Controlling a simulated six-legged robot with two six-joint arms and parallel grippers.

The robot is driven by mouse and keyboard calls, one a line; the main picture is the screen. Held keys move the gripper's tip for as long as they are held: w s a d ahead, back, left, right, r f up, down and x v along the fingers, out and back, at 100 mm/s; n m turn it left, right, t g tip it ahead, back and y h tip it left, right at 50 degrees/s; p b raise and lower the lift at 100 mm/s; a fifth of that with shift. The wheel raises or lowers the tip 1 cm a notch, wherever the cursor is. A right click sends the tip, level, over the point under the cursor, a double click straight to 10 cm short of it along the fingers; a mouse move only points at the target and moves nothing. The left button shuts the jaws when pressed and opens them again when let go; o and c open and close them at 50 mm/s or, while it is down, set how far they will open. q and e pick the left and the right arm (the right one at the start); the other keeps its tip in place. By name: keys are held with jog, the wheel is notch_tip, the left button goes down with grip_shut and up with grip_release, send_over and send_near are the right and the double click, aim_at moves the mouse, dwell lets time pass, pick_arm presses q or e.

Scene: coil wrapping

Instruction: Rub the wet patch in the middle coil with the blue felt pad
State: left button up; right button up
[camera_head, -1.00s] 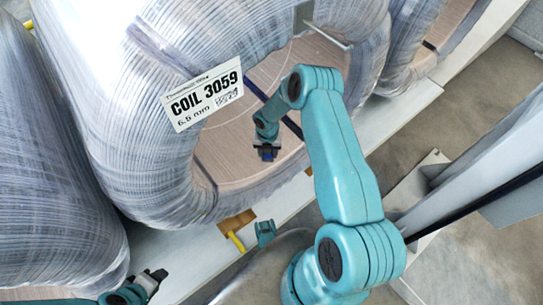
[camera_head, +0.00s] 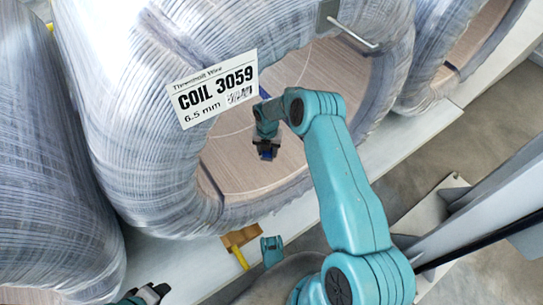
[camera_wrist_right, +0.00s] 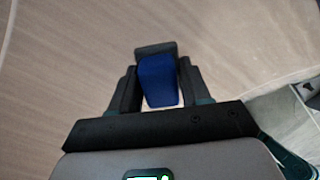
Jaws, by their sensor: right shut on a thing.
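The middle coil (camera_head: 140,110), wrapped in clear film and labelled COIL 3059, fills the middle of the head view. Its hollow (camera_head: 295,75) shows a brown, finely lined inner wall. My right gripper (camera_head: 266,150) is inside the hollow, shut on the blue felt pad (camera_head: 266,155). In the right wrist view the pad (camera_wrist_right: 158,80) sits between the two dark fingers, with the lined inner wall behind it. I cannot tell whether the pad touches the wall. I cannot make out a wet patch. My left gripper (camera_head: 152,293) is at the bottom left, its jaws unclear.
Other wrapped coils stand at the left (camera_head: 50,170) and upper right (camera_head: 440,60). A metal plate with a rod (camera_head: 345,28) hangs at the hollow's upper edge. A brown block and yellow bar (camera_head: 240,240) lie by the coil's foot. A grey post (camera_head: 490,220) stands at right.

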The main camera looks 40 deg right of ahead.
jog(key=shift+w, duration=0.45)
jog(key=shift+r, duration=0.1)
jog(key=shift+r+p, duration=1.75)
jog(key=shift+r, duration=1.2)
